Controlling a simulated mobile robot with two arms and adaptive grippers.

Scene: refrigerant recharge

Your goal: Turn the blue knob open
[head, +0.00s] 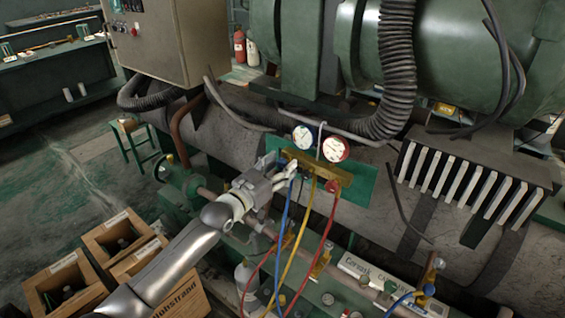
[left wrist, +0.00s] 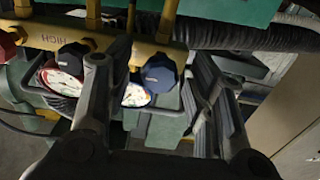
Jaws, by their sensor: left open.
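The blue knob (left wrist: 159,74) sits on the brass gauge manifold (left wrist: 115,43) and shows between the fingers of my left gripper (left wrist: 147,62) in the left wrist view. The fingers are apart, one on each side of it, and I cannot tell whether either touches it. In the head view my left gripper (head: 284,172) is at the left end of the manifold (head: 318,168) and hides the blue knob there. My right gripper is in neither view.
A red knob (head: 332,186) is at the manifold's right end. Two gauges stand above, one white (head: 303,138) and one red-rimmed (head: 335,149). Blue (head: 284,235), yellow (head: 298,240) and red (head: 318,250) hoses hang below. A dark knob (left wrist: 73,57) is beside the left finger.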

